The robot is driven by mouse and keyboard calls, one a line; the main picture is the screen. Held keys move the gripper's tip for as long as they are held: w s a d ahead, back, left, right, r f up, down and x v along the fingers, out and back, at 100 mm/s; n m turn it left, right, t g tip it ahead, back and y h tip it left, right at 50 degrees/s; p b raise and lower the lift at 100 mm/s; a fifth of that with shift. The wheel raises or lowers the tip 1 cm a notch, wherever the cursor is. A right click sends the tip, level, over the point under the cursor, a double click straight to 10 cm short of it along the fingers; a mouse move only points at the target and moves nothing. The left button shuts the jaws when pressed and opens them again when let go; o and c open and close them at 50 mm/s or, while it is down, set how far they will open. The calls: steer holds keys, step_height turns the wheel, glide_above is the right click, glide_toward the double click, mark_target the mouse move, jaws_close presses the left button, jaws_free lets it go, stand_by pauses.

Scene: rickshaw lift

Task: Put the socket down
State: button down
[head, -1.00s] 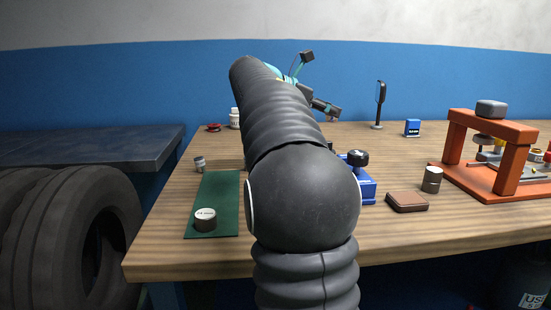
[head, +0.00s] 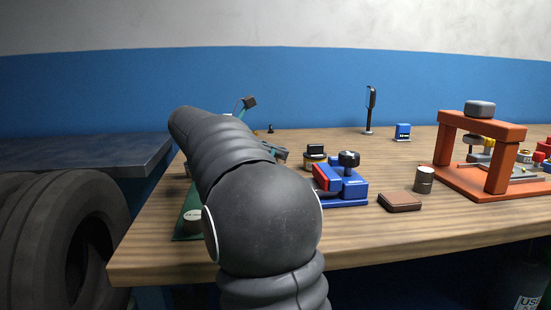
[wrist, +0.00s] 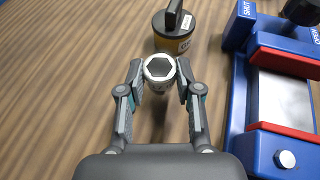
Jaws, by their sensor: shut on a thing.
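The socket (wrist: 159,70), a pale metal cylinder with a hexagonal hole in its top, is in the wrist view. My gripper (wrist: 159,78) is shut on it, one finger on each side. It looks upright, with the bare wooden table beneath and around it. I cannot tell how far its base is from the table. In the head view my arm hides the socket, and only a dark part of my gripper shows past the arm.
A black and yellow round item (wrist: 173,32) stands just beyond the socket. A blue vise with red jaws (wrist: 268,100) is close on the right. A green mat (head: 187,236) with a labelled cylinder (head: 192,216) lies left.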

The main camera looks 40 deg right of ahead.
steer(key=shift+f, duration=0.55)
steer(key=shift+f, duration=0.1)
steer(key=shift+f, duration=0.35)
steer(key=shift+s+f, duration=0.1)
steer(key=shift+f, duration=0.05)
steer(key=c, duration=0.8)
jaws_free()
steer(key=shift+r, duration=0.2)
steer(key=v, duration=0.4)
steer(key=p+v, duration=0.1)
steer(key=v, duration=0.7)
steer(key=shift+r+p, duration=0.3)
steer(key=shift+r, duration=0.05)
